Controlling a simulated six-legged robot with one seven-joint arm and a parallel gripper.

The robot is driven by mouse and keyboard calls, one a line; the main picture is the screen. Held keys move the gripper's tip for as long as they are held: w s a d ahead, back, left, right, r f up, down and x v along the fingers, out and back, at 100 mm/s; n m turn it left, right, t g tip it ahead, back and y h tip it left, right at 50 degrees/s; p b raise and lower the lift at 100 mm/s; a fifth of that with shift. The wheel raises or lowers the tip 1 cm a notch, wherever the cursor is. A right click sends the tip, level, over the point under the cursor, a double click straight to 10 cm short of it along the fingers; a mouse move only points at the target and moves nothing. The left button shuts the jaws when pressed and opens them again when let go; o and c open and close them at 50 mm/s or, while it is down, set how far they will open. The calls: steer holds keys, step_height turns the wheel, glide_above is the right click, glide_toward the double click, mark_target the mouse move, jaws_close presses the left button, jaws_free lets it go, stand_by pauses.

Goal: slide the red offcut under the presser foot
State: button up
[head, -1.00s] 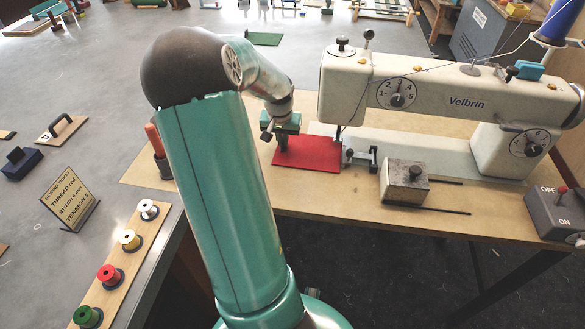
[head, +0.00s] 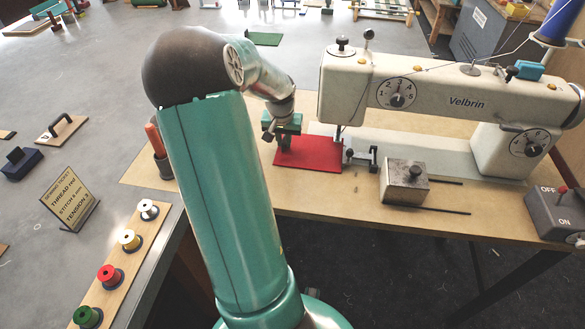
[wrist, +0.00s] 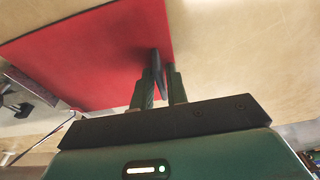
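The red offcut (head: 312,157) lies flat on the tan table, its right edge close to the needle and presser foot area (head: 339,134) of the sewing machine. I cannot tell whether any of it is under the foot. My gripper (head: 285,141) points down at the offcut's left end. In the wrist view, the red offcut (wrist: 90,55) fills the upper left, and a thin dark upright piece (wrist: 157,66) stands at its edge. My gripper's fingers (wrist: 160,88) are on either side of that piece with little gap. Whether they press on it is unclear.
The cream sewing machine (head: 440,88) stands behind and right of the offcut. A small dark bracket (head: 362,157) and a metal block (head: 404,182) are right of the offcut. A switch box (head: 558,212) sits at the right edge. Thread spools (head: 130,240) stand at lower left.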

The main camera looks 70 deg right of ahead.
steer(key=shift+r, duration=0.1)
steer(key=shift+r, duration=1.9)
steer(key=o, duration=0.6)
steer(key=shift+r, duration=0.1)
steer(key=a+r, duration=0.1)
steer(key=r, duration=0.8)
steer(key=a+r, duration=0.1)
steer(key=r, duration=0.3)
steer(key=shift+s+a+r, duration=0.2)
steer(key=shift+a, duration=0.15)
steer(key=shift+w, duration=0.1)
